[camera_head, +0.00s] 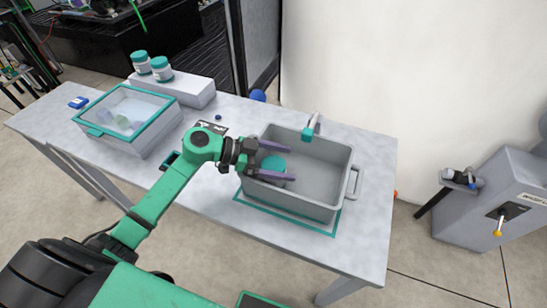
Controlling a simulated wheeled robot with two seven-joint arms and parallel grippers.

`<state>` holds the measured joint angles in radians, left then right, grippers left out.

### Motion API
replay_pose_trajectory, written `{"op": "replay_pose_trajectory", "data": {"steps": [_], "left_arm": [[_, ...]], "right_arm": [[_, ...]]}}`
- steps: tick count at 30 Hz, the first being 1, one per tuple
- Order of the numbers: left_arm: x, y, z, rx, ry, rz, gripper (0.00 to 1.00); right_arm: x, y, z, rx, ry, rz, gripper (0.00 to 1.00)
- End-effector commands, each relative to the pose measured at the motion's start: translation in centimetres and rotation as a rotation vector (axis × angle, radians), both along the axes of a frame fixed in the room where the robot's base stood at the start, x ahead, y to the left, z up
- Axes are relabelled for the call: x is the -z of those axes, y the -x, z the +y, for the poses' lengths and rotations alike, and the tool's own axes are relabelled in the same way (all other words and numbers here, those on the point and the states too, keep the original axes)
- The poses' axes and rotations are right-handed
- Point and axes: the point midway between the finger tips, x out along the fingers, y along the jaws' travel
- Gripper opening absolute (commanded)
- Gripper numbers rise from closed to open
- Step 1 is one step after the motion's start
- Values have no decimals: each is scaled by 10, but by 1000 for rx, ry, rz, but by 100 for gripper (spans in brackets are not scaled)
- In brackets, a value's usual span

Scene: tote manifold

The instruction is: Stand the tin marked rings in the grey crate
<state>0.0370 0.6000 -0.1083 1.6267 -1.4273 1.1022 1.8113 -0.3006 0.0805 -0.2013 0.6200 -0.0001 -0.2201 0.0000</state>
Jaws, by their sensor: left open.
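The grey crate (320,205) stands on the table inside a teal outline, its handle on the right side. A tin with a teal lid (272,163) is at the left end of the crate's inside. Its label does not show, so I cannot read whether it is marked rings. My left gripper (291,162) reaches over the crate's left wall. Its two purple fingers are open, one on each side of the tin's lid. I cannot tell whether they touch it. My right gripper is out of view.
Two teal-lidded jars (161,70) stand on a grey block (195,92) at the back left. A clear-lidded box (128,110) with a teal frame is in front of them. A small white and teal post (312,127) rises by the crate's back wall. Table right of the crate is clear.

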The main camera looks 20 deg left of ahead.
Motion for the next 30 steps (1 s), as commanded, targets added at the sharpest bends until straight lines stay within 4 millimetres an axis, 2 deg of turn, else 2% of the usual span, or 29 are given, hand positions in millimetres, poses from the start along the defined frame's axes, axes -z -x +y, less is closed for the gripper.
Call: {"op": "replay_pose_trajectory", "data": {"steps": [3,8,13,18,30], "left_arm": [[-12,0,0,1,-1,-4,100],[-21,14,33,-1,-6,2,100],[-39,31,73,-2,-5,4,100],[-52,41,98,0,-1,2,100],[-56,43,102,0,1,0,100]], "right_arm": [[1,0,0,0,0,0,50],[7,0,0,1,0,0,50],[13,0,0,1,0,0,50],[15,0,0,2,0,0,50],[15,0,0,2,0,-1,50]]}}
